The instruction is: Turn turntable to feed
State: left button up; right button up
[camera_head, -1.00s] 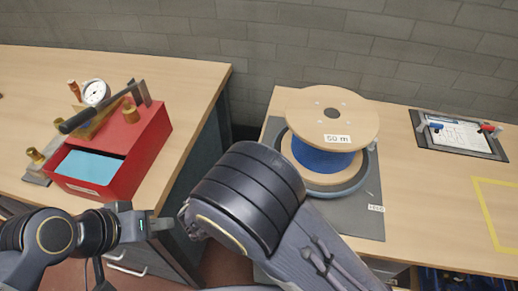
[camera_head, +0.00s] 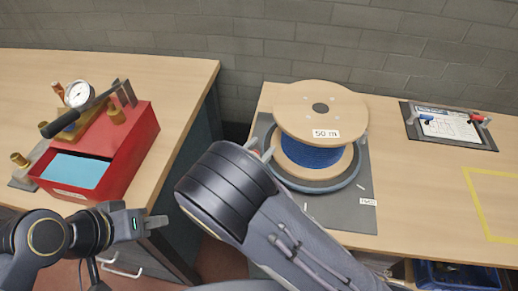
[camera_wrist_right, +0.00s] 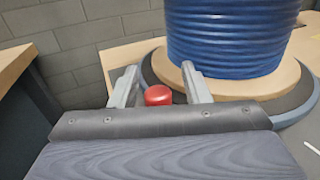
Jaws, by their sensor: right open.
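A wooden cable spool (camera_head: 315,112) wound with blue cable (camera_head: 310,157) and labelled "50 m" stands on the round grey turntable (camera_head: 318,186). In the right wrist view the blue cable (camera_wrist_right: 228,40) and the turntable (camera_wrist_right: 293,108) are at upper right. My right gripper (camera_head: 260,149) is at the turntable's left side, partly hidden by my arm. In the right wrist view it is open (camera_wrist_right: 166,88), with a red knob (camera_wrist_right: 158,95) showing between its fingers; I cannot tell whether they touch. My left gripper (camera_head: 154,222) hangs in front of the left table, away from the spool.
The left table holds a red box (camera_head: 135,155) with a gauge (camera_head: 78,95) and brass fittings. A clipboard (camera_head: 450,127) lies right of the spool. A yellow outline (camera_head: 478,205) marks bare table at right. A gap separates the tables; a brick wall stands behind.

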jog(key=shift+c, duration=0.4)
grip_shut()
jog(key=shift+s, duration=0.15)
